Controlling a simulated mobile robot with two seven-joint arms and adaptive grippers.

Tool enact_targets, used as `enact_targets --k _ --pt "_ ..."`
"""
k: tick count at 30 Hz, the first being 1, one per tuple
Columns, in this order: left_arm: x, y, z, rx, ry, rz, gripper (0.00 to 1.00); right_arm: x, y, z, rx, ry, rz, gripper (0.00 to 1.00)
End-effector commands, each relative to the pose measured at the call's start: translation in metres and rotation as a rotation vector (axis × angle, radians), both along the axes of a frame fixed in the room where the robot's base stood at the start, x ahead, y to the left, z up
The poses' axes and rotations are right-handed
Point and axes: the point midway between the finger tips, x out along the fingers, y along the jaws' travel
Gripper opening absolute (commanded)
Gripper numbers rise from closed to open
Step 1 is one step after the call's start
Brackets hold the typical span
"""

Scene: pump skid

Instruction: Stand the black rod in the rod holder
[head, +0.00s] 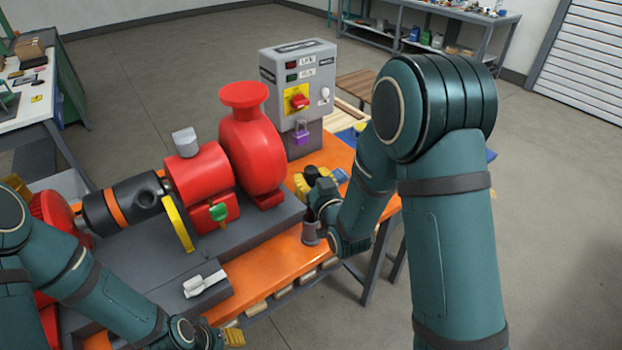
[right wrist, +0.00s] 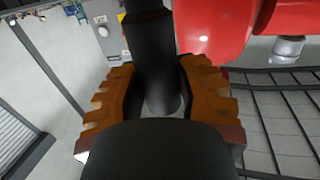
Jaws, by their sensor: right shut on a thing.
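My right gripper (head: 312,186) is shut on the black rod (right wrist: 153,55), which runs between its two ridged fingers (right wrist: 158,95) in the right wrist view. In the head view the rod's dark top (head: 312,172) shows above the yellow fingers; much of the rest is hidden by the gripper and wrist. A short grey cup (head: 311,234), which looks like the rod holder, stands on the orange bench near its front edge, just below the gripper. I cannot tell whether the rod touches it. My left gripper (head: 231,338) is at the bottom edge, its opening unclear.
The red pump (head: 252,145) and the black motor (head: 122,205) sit on a grey base left of the right gripper. A grey control box (head: 299,80) with a purple padlock stands behind. A white part (head: 205,284) lies on a grey block on the orange bench (head: 262,275).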

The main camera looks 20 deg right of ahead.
Motion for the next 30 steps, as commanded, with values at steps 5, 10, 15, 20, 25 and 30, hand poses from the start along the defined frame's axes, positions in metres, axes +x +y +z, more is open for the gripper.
enact_targets --k 5,10,15,20,25,30 --pt "-0.001 0.0 -0.006 0.0 0.002 -0.002 0.47 0.0 0.0 -0.004 0.0 -0.003 0.0 0.0" --pt "-0.001 0.0 -0.005 0.0 0.002 -0.002 0.47 0.0 0.0 -0.003 0.0 -0.003 0.0 0.0" --pt "-0.001 0.0 -0.005 0.0 0.002 -0.002 0.47 0.0 0.0 -0.003 0.0 -0.003 0.0 0.66" --pt "-0.001 0.0 -0.005 0.0 0.002 -0.002 0.47 0.0 0.0 -0.004 0.0 -0.002 0.0 0.66" --pt "-0.001 0.0 -0.005 0.0 0.002 -0.002 0.47 0.0 0.0 -0.003 0.0 0.0 0.0 0.66" --pt "-0.001 0.0 -0.005 0.0 0.002 -0.002 0.47 0.0 0.0 0.01 0.001 -0.004 -0.001 0.66"
